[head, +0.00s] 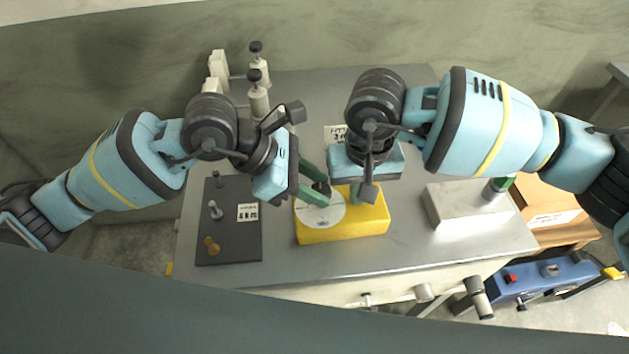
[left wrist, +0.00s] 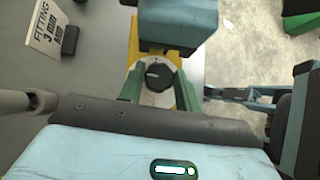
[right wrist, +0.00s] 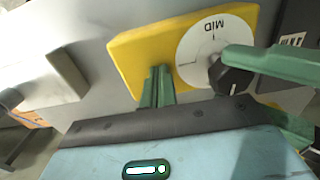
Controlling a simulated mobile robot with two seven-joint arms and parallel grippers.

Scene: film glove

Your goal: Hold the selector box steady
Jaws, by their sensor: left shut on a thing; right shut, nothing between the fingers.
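The yellow selector box (head: 350,228) lies on the grey bench, with a white dial (head: 322,214) on its top. It also shows in the right wrist view (right wrist: 140,50), where the dial reads MID. A black knob (right wrist: 232,78) stands on the dial. My left gripper (head: 320,188) is shut on this knob, with a green finger on each side of it (left wrist: 158,78). My right gripper (right wrist: 159,72) is shut and empty, its fingertips together at the yellow box beside the dial. I cannot tell if they touch it. In the head view my right gripper mostly hides its own fingertips.
A dark board (head: 230,245) with several small fittings lies left of the box. A pale block (head: 460,204) sits to the right. Pale clamp posts (head: 258,100) stand at the back left, and a label card (left wrist: 45,28) stands behind the box. The bench front is clear.

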